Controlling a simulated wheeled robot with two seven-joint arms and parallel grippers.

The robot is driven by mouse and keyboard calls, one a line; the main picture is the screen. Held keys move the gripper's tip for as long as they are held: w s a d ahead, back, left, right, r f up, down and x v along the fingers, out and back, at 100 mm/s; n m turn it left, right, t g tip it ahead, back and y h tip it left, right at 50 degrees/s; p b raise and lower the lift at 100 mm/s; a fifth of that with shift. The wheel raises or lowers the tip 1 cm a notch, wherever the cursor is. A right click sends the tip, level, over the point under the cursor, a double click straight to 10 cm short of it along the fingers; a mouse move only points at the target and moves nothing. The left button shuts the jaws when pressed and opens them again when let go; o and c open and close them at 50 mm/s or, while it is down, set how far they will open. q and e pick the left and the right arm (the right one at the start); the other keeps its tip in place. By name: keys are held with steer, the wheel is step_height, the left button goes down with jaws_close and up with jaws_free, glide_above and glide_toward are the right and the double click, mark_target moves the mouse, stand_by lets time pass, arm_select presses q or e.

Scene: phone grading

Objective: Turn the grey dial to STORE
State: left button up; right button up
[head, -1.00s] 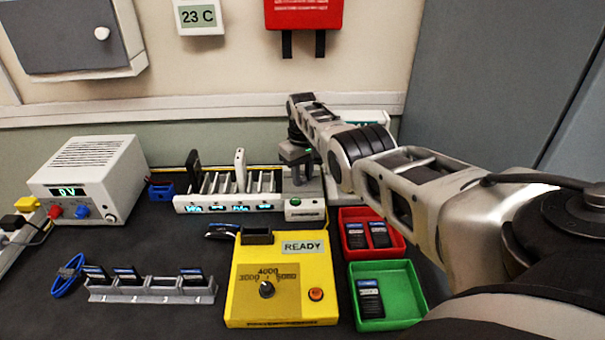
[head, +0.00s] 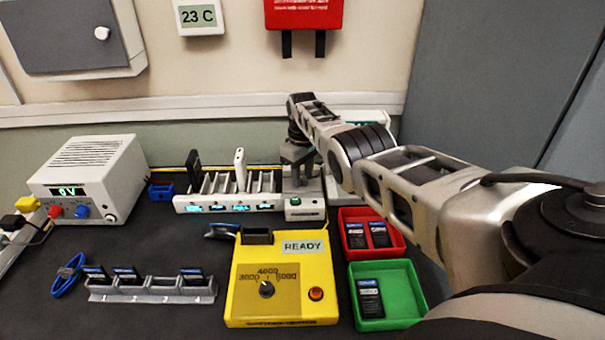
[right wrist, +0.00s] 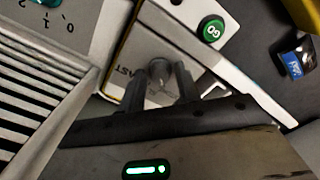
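The grey dial (right wrist: 160,72) shows in the right wrist view, on a pale panel beside the green GO button (right wrist: 211,28). An upside-down FAST label is to its left; no STORE label can be read. My right gripper (right wrist: 161,80) has one finger on each side of the dial, with a gap seen between the fingers and the dial. In the head view my right gripper (head: 297,160) is low over the right end of the charging rack (head: 228,207) and hides the dial. My left gripper is not in view.
A yellow tester box (head: 238,300) with a black knob stands in front. Red (head: 398,250) and green (head: 415,310) trays with batteries are to its right. A numbered battery holder (head: 150,294) and a white power supply (head: 90,175) are to the left.

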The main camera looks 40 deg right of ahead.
mark_target(302, 178)
steer(key=shift+o, duration=0.9)
step_height(302, 178, up, 16)
stand_by(0.4)
